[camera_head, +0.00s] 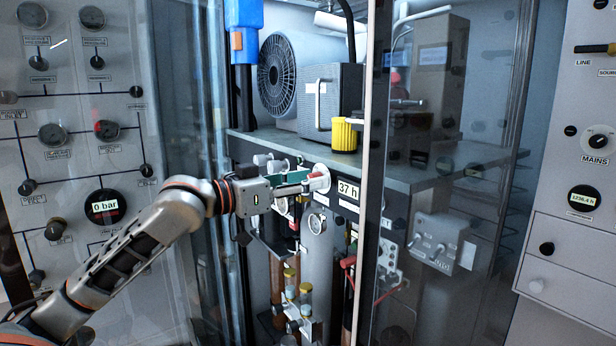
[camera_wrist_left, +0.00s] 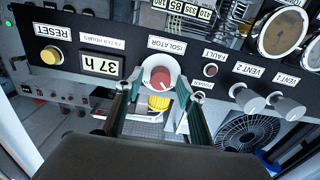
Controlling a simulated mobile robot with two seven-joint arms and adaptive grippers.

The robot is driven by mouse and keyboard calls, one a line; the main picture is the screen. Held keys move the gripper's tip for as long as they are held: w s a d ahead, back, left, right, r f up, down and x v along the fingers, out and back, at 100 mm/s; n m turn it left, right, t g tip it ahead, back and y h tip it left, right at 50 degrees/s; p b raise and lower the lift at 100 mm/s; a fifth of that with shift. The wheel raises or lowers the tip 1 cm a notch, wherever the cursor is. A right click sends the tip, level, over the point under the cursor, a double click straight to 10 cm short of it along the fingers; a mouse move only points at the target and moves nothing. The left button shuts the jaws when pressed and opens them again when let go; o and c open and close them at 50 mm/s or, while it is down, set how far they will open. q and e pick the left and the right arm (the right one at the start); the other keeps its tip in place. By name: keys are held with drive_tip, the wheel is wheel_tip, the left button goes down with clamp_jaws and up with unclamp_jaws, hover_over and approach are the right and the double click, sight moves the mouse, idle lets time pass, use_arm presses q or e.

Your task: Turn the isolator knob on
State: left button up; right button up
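The isolator knob (camera_wrist_left: 160,78) is red and round, on a pale round plate under the ISOLATOR label on the dark panel (camera_wrist_left: 222,72). Its red edge also shows in the head view (camera_head: 319,173), mostly hidden by my left gripper (camera_head: 303,187). In the wrist view the two fingers of my left gripper (camera_wrist_left: 158,80) stand apart, one on each side of the knob, with the tips close to it. I see no clear contact. The knob's exact setting is too small to read. My right gripper is not in view.
A 37 h display (camera_head: 348,190) and the yellow RESET button (camera_wrist_left: 50,55) sit beside the knob. On the other side are a fault lamp (camera_wrist_left: 211,70) and the VENT 2 knob (camera_wrist_left: 247,99). A glass door (camera_head: 445,180) stands to the right of the arm.

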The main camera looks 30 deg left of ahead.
use_arm(q)
drive_tip(key=shift+c, duration=0.3)
clamp_jaws()
drive_tip(key=shift+m, duration=0.4)
drive_tip(key=m, duration=1.7)
drive_tip(key=shift+d+f, duration=0.15)
drive_tip(key=shift+d, duration=0.05)
idle(0.3)
